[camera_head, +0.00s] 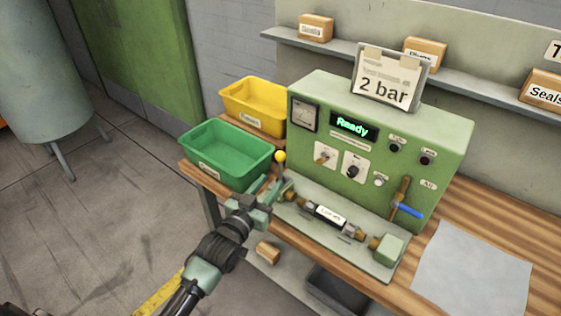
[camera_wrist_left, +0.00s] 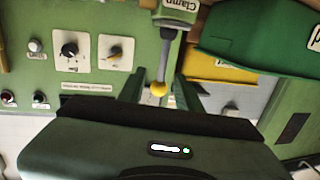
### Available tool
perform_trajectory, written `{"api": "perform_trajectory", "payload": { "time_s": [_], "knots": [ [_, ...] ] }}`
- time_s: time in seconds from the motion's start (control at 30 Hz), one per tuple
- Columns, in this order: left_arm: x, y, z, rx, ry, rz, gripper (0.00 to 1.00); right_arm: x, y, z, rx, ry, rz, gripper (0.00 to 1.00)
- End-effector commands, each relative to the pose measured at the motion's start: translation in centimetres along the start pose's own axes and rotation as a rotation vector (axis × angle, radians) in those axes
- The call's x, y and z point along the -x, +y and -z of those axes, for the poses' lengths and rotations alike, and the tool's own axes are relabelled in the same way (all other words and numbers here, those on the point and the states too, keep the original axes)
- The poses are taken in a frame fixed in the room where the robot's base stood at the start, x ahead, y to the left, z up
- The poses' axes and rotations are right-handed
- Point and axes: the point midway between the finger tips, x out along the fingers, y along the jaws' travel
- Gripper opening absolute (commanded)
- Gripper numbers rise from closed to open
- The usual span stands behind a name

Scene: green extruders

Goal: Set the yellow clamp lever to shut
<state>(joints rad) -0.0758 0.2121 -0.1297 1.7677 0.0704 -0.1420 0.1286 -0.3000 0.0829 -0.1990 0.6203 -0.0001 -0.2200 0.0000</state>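The clamp lever ends in a yellow ball knob (camera_head: 280,156) and stands roughly upright at the left end of the green machine's fixture. In the left wrist view, which is upside down, its grey rod and yellow knob (camera_wrist_left: 158,89) hang from a block labelled "Clamp" (camera_wrist_left: 178,8). My left gripper (camera_head: 266,186) is just to the left of the lever, below the knob in the picture. In the wrist view its two fingers (camera_wrist_left: 158,92) are apart, with the knob appearing between them; I cannot tell whether they touch it. My right gripper is out of view.
A green bin (camera_head: 228,152) and a yellow bin (camera_head: 255,104) stand left of the machine (camera_head: 375,150), whose display reads "Ready". A blue-handled lever (camera_head: 409,210) is at right. A grey sheet (camera_head: 473,270) lies on the wooden bench.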

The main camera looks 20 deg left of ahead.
Motion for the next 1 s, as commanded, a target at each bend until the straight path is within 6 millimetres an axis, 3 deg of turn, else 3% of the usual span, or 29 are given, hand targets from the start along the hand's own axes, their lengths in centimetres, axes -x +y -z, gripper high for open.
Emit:
{"api": "perform_trajectory", "payload": {
  "time_s": [0.1, 0.6, 1.0],
  "knots": [
    [-0.8, -0.2, 1.5, 0.001, 0.050, -0.003, 0.34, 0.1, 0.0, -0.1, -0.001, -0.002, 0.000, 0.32],
    [-7.5, -0.2, 1.9, 0.001, 0.051, -0.004, 0.34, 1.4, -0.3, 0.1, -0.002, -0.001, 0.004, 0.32],
    [-8.3, -0.2, 1.8, 0.001, 0.050, -0.004, 0.34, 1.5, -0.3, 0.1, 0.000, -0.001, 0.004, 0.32]
  ]
}}
